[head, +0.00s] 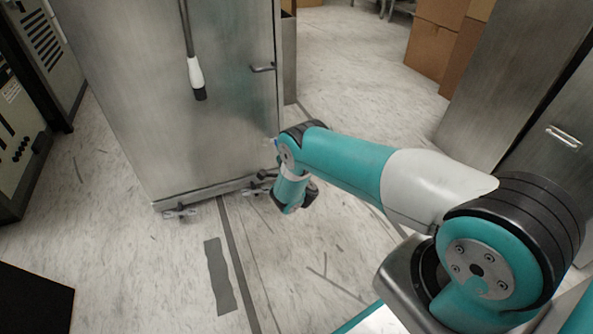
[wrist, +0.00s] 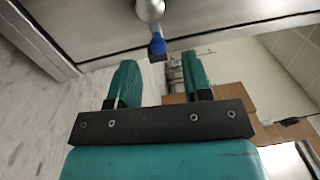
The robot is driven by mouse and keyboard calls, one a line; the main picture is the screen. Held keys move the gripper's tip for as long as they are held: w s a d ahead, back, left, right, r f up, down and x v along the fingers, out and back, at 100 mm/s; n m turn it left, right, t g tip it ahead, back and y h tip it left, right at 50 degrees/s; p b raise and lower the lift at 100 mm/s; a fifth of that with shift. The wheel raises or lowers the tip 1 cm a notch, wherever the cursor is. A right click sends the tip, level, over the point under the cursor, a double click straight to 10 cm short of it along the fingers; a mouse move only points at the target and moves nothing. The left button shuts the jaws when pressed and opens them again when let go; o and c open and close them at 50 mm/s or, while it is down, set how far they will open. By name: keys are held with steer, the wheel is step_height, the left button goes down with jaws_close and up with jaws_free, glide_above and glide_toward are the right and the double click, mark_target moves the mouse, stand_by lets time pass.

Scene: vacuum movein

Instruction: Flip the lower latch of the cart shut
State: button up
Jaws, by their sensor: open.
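The cart is the tall steel cabinet (head: 180,100) left of the middle in the head view. In the wrist view, a rounded metal latch (wrist: 150,10) with a blue, dark-ended tip (wrist: 157,43) stands out from the steel face (wrist: 105,22). My gripper (wrist: 159,68) is open, and its two teal fingers point toward the latch. The blue tip shows in the gap between the fingers, near their ends; I cannot tell whether it is inside or just beyond them. In the head view, my arm mostly hides the gripper and this latch beside the cart's right edge.
A dark upper handle (head: 262,68) is on the cart's face, left of its right edge. A white-and-black hanging grip (head: 197,79) is in front of the cart. Cardboard boxes (head: 435,45) and steel cabinets (head: 515,85) stand to the right. Open floor (head: 335,70) lies between.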

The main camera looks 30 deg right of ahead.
steer(key=s+a+p, duration=0.2)
steer(key=s+p, duration=1)
steer(key=shift+f, duration=0.4)
steer(key=shift+d, duration=0.1)
